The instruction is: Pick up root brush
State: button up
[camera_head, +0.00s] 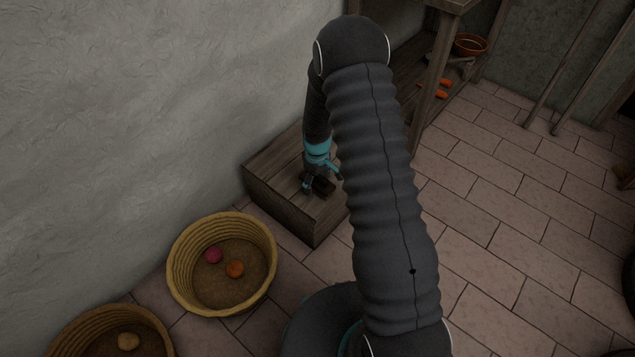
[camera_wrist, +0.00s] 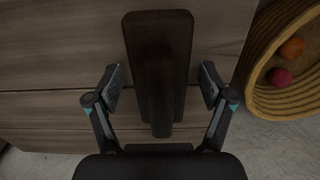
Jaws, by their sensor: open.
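The root brush (camera_wrist: 160,65) is a long, dark brown block with a raised grip along its middle. In the wrist view it lies lengthwise between the two fingers of my gripper (camera_wrist: 160,90). The fingers are apart, with a gap on each side of the brush. In the head view my gripper (camera_head: 322,186) points down over the wooden box (camera_head: 275,199), with the dark brush (camera_head: 322,187) at its fingertips. My arm hides the right part of the box there.
A wicker basket (camera_head: 176,284) with a red and an orange ball stands left of the box. Another basket (camera_head: 65,325) holds a tan round thing. A wooden shelf with orange items is at the back.

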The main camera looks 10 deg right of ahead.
jog(key=c, duration=1.3)
jog(key=shift+r, duration=0.1)
notch_tip(320, 180, up, 4)
jog(key=shift+s+d+r, duration=0.1)
jog(key=shift+d+r, duration=0.05)
jog(key=shift+r, duration=0.05)
jog(key=s+d+r, duration=0.2)
jog(key=d, duration=0.1)
jog(key=s+d+r, duration=0.2)
jog(key=s, duration=0.1)
jog(key=s+d+r, duration=0.2)
jog(key=d, duration=0.1)
jog(key=shift+s+d+r, duration=0.15)
jog(key=shift+d+r, duration=0.05)
jog(key=shift+d, duration=0.15)
